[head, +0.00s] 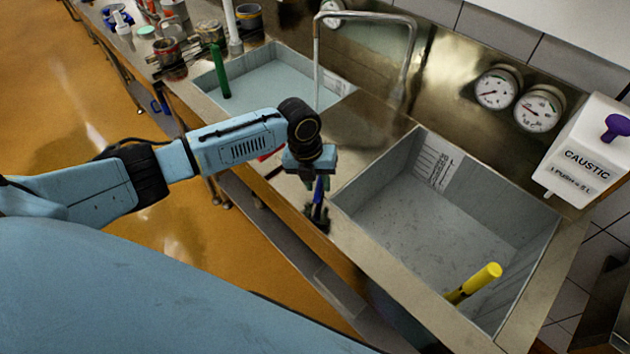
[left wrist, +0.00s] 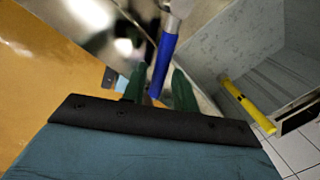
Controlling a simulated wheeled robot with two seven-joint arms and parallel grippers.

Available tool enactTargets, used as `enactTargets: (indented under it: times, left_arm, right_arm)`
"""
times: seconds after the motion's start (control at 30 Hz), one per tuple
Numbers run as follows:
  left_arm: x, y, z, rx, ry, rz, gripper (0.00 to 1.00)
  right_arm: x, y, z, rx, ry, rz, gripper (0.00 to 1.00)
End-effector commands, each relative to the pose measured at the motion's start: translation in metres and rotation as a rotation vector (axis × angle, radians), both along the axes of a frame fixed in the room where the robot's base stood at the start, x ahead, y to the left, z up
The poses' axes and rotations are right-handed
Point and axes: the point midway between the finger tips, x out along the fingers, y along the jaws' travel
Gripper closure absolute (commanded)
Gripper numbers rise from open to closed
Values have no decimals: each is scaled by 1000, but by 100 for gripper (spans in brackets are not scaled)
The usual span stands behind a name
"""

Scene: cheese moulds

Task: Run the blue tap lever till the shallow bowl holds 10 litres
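The blue tap lever (head: 318,190) is at the counter's front edge, and it also shows in the left wrist view (left wrist: 163,62). My left gripper (head: 317,207) is at the lever. In the left wrist view its green fingers (left wrist: 159,88) stand either side of the lever, with a gap on the left side; it looks open. The left bowl (head: 265,88) looks the shallower one and has a pale blue floor; its water level cannot be read. The arched spout (head: 317,60) hangs down at its right side; I cannot tell whether water runs. My right gripper is out of view.
The deeper grey right bowl (head: 420,225) holds a yellow pipe (head: 475,284). A green pipe (head: 219,72) stands in the left bowl. Something red (head: 270,154) shows behind my left arm. Two dials (head: 497,87) and a caustic dispenser (head: 590,150) are on the wall.

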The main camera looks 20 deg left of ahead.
Motion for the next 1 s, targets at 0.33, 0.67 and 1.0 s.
enactTargets:
  times: [0.33,0.67,1.0]
  left_arm:
    - [-1,0,0,0,1,0,62]
    - [-2,10,48,0,-4,-2,62]
    - [-6,22,114,0,-2,-1,62]
  right_arm:
    - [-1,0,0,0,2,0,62]
    - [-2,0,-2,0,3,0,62]
    - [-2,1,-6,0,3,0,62]
